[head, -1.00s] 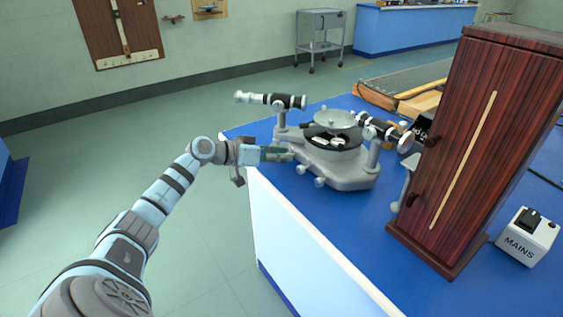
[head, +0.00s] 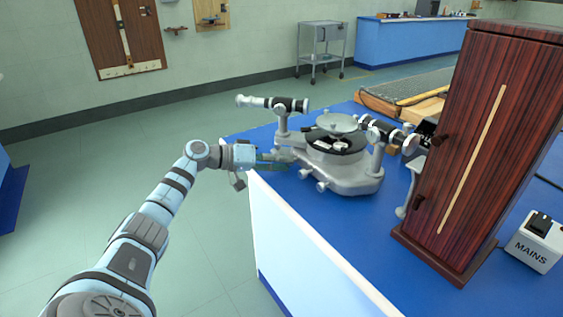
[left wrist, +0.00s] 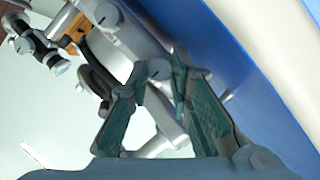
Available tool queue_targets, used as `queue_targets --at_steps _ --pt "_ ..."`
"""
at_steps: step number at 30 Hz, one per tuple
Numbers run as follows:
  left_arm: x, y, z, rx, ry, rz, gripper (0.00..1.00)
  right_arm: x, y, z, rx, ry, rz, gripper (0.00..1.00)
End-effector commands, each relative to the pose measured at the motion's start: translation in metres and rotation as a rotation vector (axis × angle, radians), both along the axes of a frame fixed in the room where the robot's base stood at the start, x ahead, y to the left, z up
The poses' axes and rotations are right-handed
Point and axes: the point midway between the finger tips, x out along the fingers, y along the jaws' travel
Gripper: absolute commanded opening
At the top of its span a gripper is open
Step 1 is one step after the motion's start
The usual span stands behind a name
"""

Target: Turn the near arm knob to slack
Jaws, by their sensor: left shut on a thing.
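The grey spectrometer (head: 345,178) stands on the blue bench top, with a round table, two telescope-like tubes and small knobs low on its near side. My left gripper (head: 286,158) reaches in from the left over the bench corner, at the spectrometer's left side. In the left wrist view, its green-padded fingers (left wrist: 160,77) are close around a small grey knob (left wrist: 158,70), which I take to be the near arm knob. The fingers partly hide it, and its marking or turn angle cannot be read. My right gripper is not in view.
A tall dark wooden cabinet (head: 480,140) stands right of the spectrometer. A white MAINS box (head: 534,243) sits beyond it at the right. The blue bench top (head: 290,200) is clear in front of the spectrometer. Open floor lies to the left.

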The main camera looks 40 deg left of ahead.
Motion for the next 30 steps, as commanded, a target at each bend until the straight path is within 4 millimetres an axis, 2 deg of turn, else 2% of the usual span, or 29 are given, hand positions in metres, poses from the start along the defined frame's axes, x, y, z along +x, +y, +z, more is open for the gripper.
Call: queue_targets --at_steps 6,7,10,18,22,30 --pt "0.000 0.000 0.000 0.001 0.001 0.000 0.00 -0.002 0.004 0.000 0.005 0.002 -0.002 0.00" --pt "0.000 0.000 0.000 0.001 0.001 0.000 0.22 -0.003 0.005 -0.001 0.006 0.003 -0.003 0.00" --pt "0.000 0.000 0.000 0.001 0.001 0.000 0.38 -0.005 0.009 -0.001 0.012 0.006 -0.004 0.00" --pt "0.000 0.000 -0.001 0.001 0.001 0.000 0.39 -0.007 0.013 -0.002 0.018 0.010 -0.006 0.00" --pt "-0.004 0.003 0.000 0.002 0.002 0.001 0.39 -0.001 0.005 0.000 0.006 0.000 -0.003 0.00" --pt "-0.043 0.028 0.013 0.007 0.005 0.001 0.39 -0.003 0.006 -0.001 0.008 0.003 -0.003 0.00"
